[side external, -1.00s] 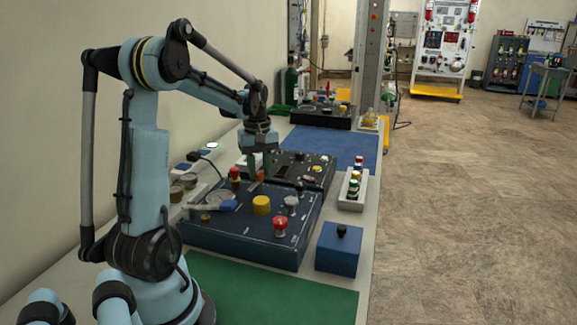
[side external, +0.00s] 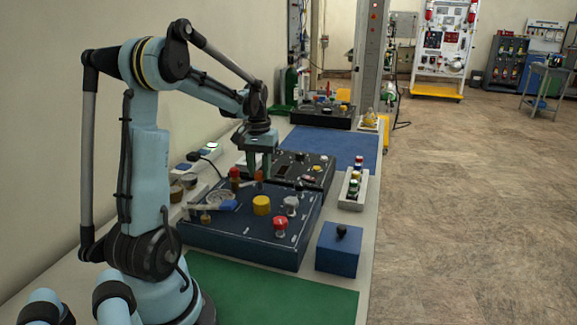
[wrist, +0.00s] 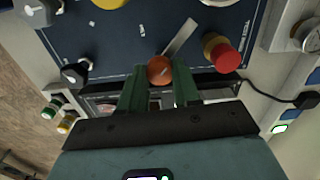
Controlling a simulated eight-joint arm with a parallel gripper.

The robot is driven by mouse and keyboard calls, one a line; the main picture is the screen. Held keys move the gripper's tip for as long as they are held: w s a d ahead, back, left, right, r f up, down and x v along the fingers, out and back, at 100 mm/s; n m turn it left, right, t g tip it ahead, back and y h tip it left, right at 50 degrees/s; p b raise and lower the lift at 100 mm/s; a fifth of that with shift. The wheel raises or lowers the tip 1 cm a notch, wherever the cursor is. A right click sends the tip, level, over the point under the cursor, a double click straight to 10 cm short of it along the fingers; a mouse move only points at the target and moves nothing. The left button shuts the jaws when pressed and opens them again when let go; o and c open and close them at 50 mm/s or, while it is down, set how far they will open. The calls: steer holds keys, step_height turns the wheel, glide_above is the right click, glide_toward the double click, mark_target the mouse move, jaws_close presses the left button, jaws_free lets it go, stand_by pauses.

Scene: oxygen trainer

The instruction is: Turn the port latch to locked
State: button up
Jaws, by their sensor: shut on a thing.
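The port latch appears to be the orange round knob (wrist: 160,70) with a flat grey lever (wrist: 181,37) beside it, on the dark blue panel (wrist: 112,45). In the side view the orange knob (side external: 259,176) shows small, below my gripper (side external: 262,167). In the wrist view the green fingers of my gripper (wrist: 160,80) stand on either side of the knob and are shut on it. The lever points away from the fingers, up and right in that view. Any lock marking is too small to read.
A red knob on a yellow collar (wrist: 220,52) stands close right of the fingers. A black knob (wrist: 76,73) is to the left. In the side view a yellow knob (side external: 262,205) and a red button (side external: 280,223) stand on the near panel. The green mat (side external: 275,290) is clear.

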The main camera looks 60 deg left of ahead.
mark_target(260, 172)
steer(key=m, duration=0.4)
steer(key=shift+m, duration=2.2)
steer(key=o, duration=1.1)
steer(key=shift+c, duration=0.2)
step_height(260, 172, up, 12)
